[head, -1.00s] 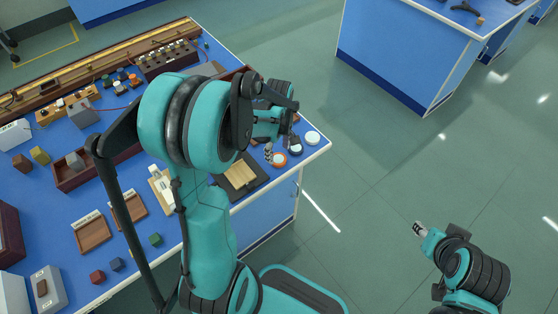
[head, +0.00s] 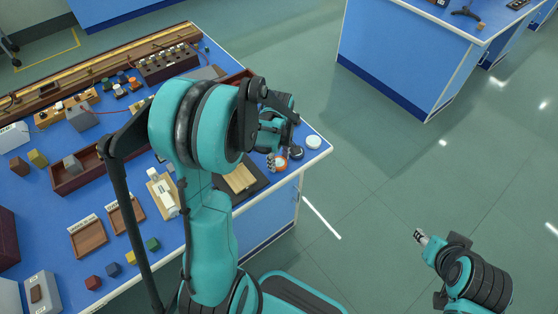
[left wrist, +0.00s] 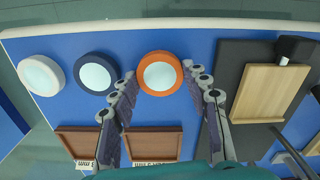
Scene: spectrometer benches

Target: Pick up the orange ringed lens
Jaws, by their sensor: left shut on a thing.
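The orange ringed lens (left wrist: 160,73) has a pale round face and lies between the two fingertips of my left gripper (left wrist: 159,72) in the left wrist view. The fingers are shut on its ring from both sides. In the head view the lens (head: 281,163) shows near the right corner of the blue bench, with my left gripper (head: 275,160) at it, partly hidden by my arm. I cannot tell whether the lens is off the bench. My right gripper (head: 421,237) is over the floor, far from the bench; its fingers are too small to judge.
A navy ringed lens (left wrist: 95,73) and a white ringed lens (left wrist: 41,75) sit left of the orange one. A black board with a wooden plate (left wrist: 270,92) lies to the right. Two brown trays (left wrist: 152,144) are nearer. The bench edge (head: 322,153) is close.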

